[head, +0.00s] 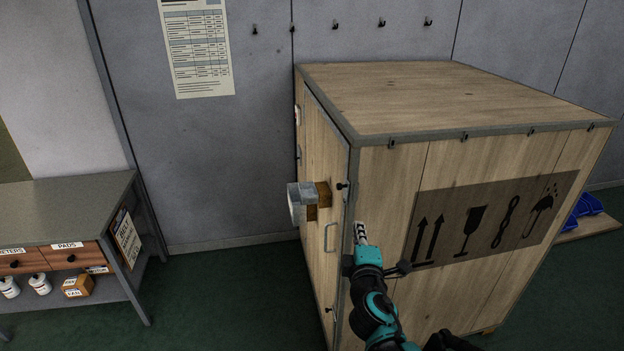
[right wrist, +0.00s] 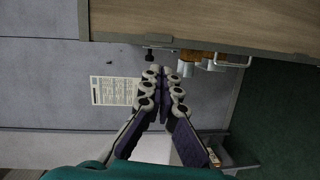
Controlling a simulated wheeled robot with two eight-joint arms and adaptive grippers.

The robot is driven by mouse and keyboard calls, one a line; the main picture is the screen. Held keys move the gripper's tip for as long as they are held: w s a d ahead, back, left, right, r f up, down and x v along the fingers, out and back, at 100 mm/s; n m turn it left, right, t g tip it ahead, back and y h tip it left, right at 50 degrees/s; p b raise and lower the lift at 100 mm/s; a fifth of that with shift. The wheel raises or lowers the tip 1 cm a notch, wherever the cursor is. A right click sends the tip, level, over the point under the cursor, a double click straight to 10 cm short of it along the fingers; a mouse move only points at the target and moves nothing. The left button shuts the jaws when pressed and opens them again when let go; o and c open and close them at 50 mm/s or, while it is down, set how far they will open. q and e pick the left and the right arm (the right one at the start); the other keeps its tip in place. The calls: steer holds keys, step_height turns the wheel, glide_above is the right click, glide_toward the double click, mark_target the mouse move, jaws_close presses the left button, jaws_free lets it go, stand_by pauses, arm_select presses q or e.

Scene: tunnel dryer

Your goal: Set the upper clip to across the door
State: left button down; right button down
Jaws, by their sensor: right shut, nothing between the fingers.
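A large wooden crate (head: 480,160) has its door (head: 318,150) on its left side. The upper clip (head: 343,185) is a small black piece at the door's edge by the crate corner; which way it is turned is too small to tell. My right gripper (head: 360,230) is shut and empty, pointing up, below and slightly right of the upper clip and apart from it. In the right wrist view, the closed fingertips (right wrist: 162,68) are close to a dark clip-like piece (right wrist: 156,52) at the crate edge. A lower clip (head: 330,309) is near the door's bottom. My left gripper is not in view.
A wooden block with a grey metal part (head: 303,200) juts from the door, above a door handle (head: 326,238). A workbench (head: 70,200) stands at left. Wall hooks (head: 336,24) and a posted sheet (head: 196,45) are behind. Green floor between bench and crate is clear.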

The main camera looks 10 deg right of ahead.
mark_target(338, 188)
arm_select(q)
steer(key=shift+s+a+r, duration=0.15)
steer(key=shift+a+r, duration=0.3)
arm_select(e)
steer(key=a+n, duration=0.1)
steer(key=w+a+r+n+y, duration=0.1)
steer(key=shift+w+a+t, duration=0.2)
steer(key=shift+a+t, duration=0.1)
steer(key=shift+a, duration=0.05)
